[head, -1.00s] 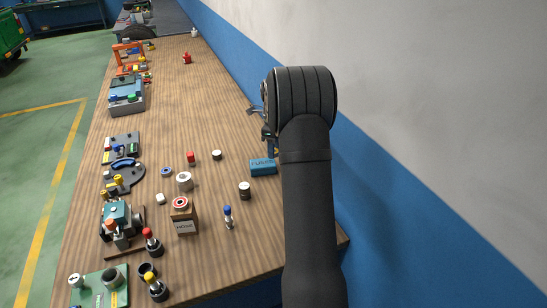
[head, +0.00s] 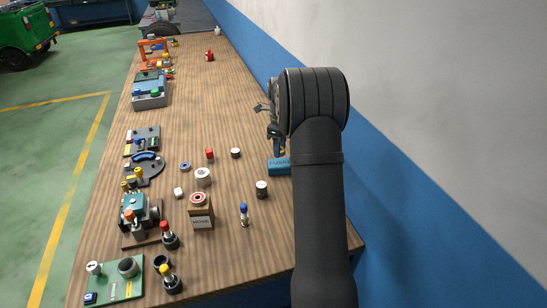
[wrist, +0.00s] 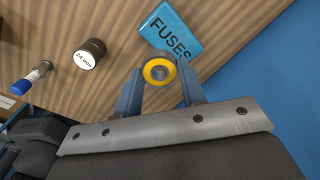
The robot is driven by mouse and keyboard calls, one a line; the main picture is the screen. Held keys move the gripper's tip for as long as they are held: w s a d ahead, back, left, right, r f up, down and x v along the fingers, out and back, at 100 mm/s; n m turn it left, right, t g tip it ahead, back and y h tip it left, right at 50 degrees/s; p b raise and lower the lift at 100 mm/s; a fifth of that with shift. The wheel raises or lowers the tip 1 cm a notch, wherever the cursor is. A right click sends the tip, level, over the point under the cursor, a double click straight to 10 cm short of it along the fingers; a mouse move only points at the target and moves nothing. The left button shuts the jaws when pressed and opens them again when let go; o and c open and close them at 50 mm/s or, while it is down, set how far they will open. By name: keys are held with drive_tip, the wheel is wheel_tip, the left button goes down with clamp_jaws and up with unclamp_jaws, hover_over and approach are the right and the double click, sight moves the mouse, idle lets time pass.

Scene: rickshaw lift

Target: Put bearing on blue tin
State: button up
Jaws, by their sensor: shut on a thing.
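A blue tin marked FUSES (head: 277,168) lies on the wooden bench near its right edge, partly hidden by my arm in the head view. It also shows at the top of the wrist view (wrist: 170,34). My gripper (wrist: 160,82) is shut on a bearing (wrist: 173,61), a steel ring with a yellow inner ring and dark bore. In the wrist view the bearing appears just below the tin's edge; the height between them cannot be told. In the head view my gripper (head: 275,140) shows just beyond the tin, and the bearing cannot be made out.
A dark cylinder with a white 24 mm top (head: 261,189) stands left of the tin, with a blue-capped piece (head: 244,214) near it. A blue wall (head: 372,190) runs along the bench's right side.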

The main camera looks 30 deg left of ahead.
sight(273, 164)
drive_tip(key=a+f, duration=0.1)
drive_tip(key=a, duration=0.1)
drive_tip(key=shift+a+f, duration=0.3)
drive_tip(key=shift+f, duration=1.95)
drive_tip(key=shift+f, duration=0.15)
drive_tip(key=o, duration=1.1)
wheel_tip(273, 164, up, 12)
drive_tip(key=shift+r, duration=0.15)
